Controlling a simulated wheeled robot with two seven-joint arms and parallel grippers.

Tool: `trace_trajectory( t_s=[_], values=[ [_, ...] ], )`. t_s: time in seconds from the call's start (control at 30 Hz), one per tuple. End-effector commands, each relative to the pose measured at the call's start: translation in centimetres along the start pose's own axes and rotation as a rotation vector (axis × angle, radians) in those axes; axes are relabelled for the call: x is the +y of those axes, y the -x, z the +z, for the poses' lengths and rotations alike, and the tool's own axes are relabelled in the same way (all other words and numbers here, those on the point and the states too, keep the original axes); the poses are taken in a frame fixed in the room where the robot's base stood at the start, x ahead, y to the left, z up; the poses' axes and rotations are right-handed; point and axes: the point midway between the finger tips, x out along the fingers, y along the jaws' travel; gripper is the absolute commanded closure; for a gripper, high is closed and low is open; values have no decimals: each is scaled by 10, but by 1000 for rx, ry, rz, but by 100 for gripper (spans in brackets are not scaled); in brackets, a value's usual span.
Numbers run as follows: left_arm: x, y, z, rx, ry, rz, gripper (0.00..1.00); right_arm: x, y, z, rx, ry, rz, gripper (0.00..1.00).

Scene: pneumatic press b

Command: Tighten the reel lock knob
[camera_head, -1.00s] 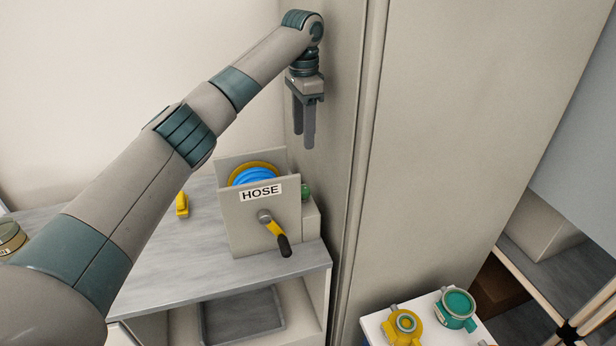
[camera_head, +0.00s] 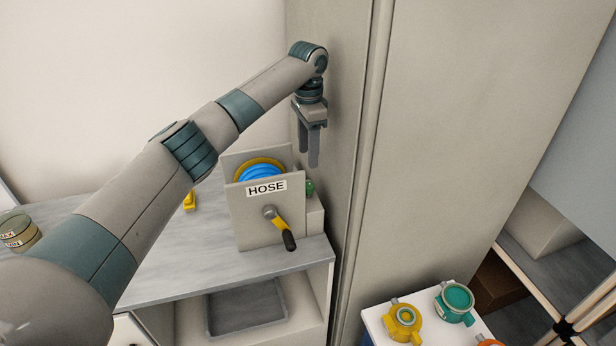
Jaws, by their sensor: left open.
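The hose reel box (camera_head: 249,217) stands on the grey worktop, with a HOSE label, a blue hose on a yellow reel (camera_head: 261,172) and a yellow crank with a black handle (camera_head: 289,240) on its front. A green knob (camera_head: 310,187), which looks like the reel lock knob, sticks out at the right side of the box, partly hidden by it. My left gripper (camera_head: 309,162) points down with its fingers apart and empty, just above the knob and not touching it as far as I can see. My right gripper is not in view.
A tall beige cabinet (camera_head: 440,130) rises close to the right of the gripper and reel box. The grey worktop (camera_head: 180,260) has a yellow object (camera_head: 189,201) and a round tin (camera_head: 18,232). A white stand with yellow and teal fittings (camera_head: 455,303) is at lower right.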

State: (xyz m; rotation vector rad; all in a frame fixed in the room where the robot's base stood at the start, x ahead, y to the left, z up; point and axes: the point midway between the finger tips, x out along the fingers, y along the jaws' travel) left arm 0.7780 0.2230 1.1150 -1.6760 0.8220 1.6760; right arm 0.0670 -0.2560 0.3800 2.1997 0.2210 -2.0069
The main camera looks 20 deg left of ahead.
Motion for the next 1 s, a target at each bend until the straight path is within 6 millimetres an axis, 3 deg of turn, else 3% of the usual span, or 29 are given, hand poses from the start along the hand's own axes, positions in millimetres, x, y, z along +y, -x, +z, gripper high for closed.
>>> trace_trajectory(
  t_s=[0.5,0.7,1.0],
  values=[
    [0,-86,1,-3,2,2,52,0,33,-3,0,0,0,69],
    [0,-103,1,-1,2,1,52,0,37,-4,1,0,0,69],
    [0,-107,0,-1,1,0,52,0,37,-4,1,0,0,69]
  ],
)
